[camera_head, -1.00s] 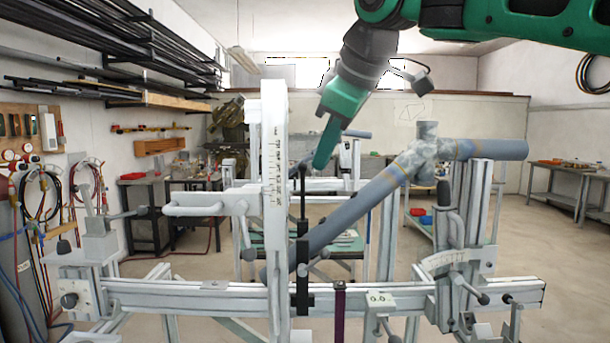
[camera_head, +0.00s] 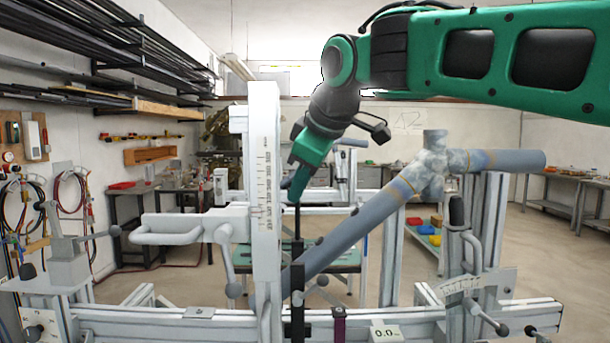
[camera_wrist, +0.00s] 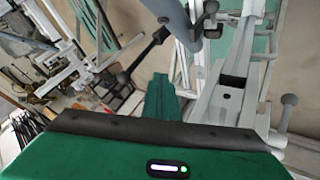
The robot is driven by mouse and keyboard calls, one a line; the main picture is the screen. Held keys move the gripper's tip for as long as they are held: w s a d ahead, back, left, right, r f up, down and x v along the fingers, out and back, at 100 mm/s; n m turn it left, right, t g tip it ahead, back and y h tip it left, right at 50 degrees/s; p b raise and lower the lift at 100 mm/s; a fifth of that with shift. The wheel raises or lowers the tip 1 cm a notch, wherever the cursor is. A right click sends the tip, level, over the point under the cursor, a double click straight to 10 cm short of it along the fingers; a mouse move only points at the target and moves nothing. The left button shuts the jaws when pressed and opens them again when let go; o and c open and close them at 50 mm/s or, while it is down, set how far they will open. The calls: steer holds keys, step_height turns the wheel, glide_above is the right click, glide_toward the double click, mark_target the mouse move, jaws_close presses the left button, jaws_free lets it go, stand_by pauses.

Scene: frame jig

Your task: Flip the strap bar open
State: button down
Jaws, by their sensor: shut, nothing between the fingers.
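A slim black bar (camera_head: 297,255) stands upright on the jig's front rail in the head view; I take it for the strap bar, but cannot be sure. Its thin upper end is just below the fingertips of my gripper (camera_head: 291,198). I cannot tell whether they touch. In the wrist view a black bar with a knobbed end (camera_wrist: 160,36) lies beyond my gripper's green fingers (camera_wrist: 160,88). The fingers are together and hold nothing. A grey-blue tube (camera_head: 350,230) slants behind the black bar up to a mottled joint (camera_head: 434,165).
A white upright with a scale (camera_head: 265,180) stands just left of the black bar, with a horizontal handle (camera_head: 165,238) beside it. A clamp lever (camera_head: 457,212) and the front rail (camera_head: 180,325) are also close. Open floor shows behind the jig.

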mark_target(297, 211)
steer(key=w, duration=0.2)
steer(key=w+f, duration=0.1)
steer(key=w, duration=0.2)
steer(key=shift+d+f, duration=0.1)
steer(key=shift+d, duration=0.05)
steer(key=shift+d, duration=0.1)
